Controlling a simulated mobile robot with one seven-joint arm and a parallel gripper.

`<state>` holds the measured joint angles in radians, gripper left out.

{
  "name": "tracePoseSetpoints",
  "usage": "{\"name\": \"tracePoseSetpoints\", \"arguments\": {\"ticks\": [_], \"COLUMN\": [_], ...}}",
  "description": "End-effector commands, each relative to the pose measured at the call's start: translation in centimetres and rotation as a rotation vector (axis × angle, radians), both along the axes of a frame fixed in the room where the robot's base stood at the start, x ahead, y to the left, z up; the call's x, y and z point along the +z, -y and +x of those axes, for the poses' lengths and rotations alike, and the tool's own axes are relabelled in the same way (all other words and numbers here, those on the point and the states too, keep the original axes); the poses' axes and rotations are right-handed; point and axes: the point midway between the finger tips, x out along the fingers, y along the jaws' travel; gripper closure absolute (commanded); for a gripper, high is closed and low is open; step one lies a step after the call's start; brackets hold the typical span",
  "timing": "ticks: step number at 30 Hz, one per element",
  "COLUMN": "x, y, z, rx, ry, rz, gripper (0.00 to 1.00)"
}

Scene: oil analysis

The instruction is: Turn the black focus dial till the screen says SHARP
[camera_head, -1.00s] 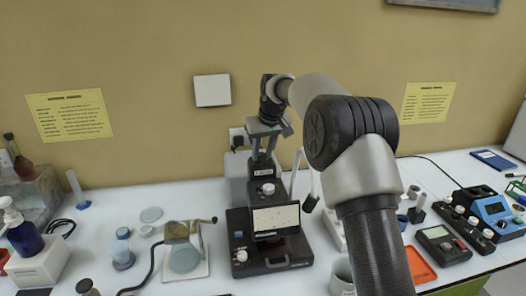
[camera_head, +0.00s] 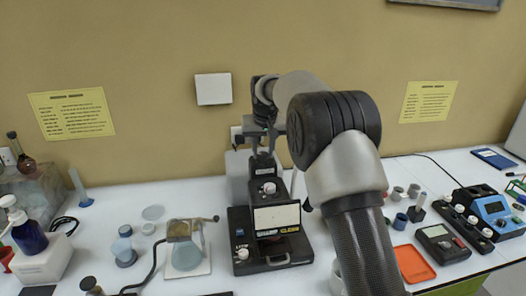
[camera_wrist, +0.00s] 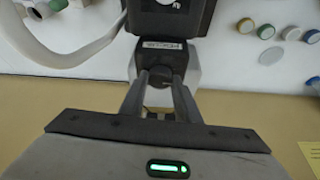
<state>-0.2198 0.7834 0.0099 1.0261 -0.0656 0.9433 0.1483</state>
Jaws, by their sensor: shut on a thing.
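The black microscope-like instrument (camera_head: 272,240) stands on the white bench at the middle of the head view. Its small screen (camera_head: 277,217) faces me and looks pale with faint marks; I cannot read any word on it. My gripper (camera_head: 262,152) reaches down to the top of the instrument from behind. In the wrist view, my gripper (camera_wrist: 161,80) has its two fingers closed in on either side of the dark focus dial (camera_wrist: 161,74), just below a white label. The fingers partly hide the dial. A silver knob and a white knob show lower on the instrument's front.
Left of the instrument is a pad with a round plate (camera_head: 187,256) and a cable. An orange tray (camera_head: 413,263), a dark meter (camera_head: 443,243) and a blue device (camera_head: 492,212) stand at right. My arm covers the bench just right of the instrument.

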Motion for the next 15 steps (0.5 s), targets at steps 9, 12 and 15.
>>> {"name": "tracePoseSetpoints", "arguments": {"ticks": [9, 12, 15], "x": [0.05, 0.05, 0.36], "y": [0.02, 0.01, 0.01], "z": [0.04, 0.02, -0.09], "rx": [0.001, 0.001, 0.001], "ry": [0.001, 0.001, 0.002], "rz": [0.0, 0.0, 0.0], "gripper": [0.52, 0.52, 0.52]}}
